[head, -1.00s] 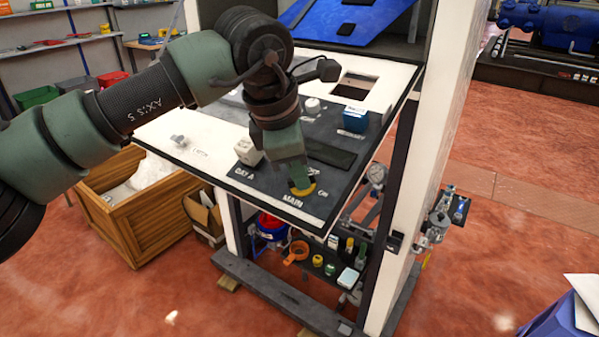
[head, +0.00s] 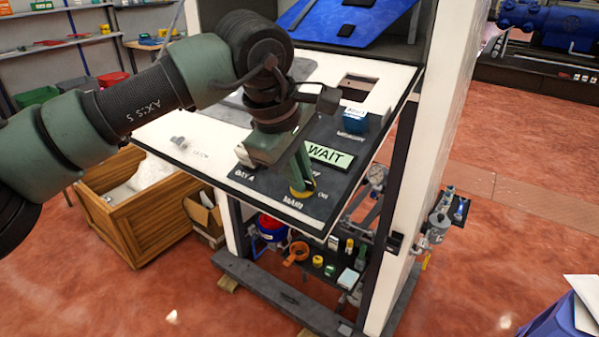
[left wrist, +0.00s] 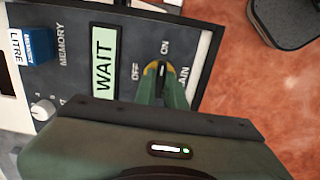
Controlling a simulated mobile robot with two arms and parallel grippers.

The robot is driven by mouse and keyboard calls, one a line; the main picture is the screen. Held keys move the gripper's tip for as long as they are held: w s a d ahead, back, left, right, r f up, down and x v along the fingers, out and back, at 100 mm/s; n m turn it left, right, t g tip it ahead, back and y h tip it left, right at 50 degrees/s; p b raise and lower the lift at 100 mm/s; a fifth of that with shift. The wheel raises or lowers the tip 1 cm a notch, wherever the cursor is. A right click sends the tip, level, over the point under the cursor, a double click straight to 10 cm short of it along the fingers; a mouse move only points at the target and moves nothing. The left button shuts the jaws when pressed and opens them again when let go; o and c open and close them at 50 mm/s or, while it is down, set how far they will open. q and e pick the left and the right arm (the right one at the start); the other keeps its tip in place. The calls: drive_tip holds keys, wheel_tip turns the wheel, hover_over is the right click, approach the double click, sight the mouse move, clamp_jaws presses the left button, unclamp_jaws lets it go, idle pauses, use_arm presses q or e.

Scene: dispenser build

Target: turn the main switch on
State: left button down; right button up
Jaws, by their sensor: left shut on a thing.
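The main switch (head: 301,194) is a yellow disc with a dark handle near the front edge of the dark panel. In the left wrist view the switch (left wrist: 150,69) sits between the OFF and ON labels; its handle is partly hidden by my fingers. My left gripper (head: 302,178) reaches down over the switch and is shut on its handle. The fingers also show in the left wrist view (left wrist: 163,88). The display (head: 330,155) beside the switch is lit green and reads WAIT. My right gripper is not in view.
A blue LITRE block (head: 353,121) sits on the panel beside the MEMORY label. A white knob (left wrist: 42,110) is near the display. A wooden crate (head: 137,223) stands at the left below the panel. Red floor is open at the right.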

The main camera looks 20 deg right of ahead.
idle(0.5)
use_arm(q)
drive_tip(key=c, duration=1.5)
unclamp_jaws()
drive_tip(key=b+v, duration=0.1)
drive_tip(key=v, duration=0.7)
drive_tip(key=shift+d, duration=0.1)
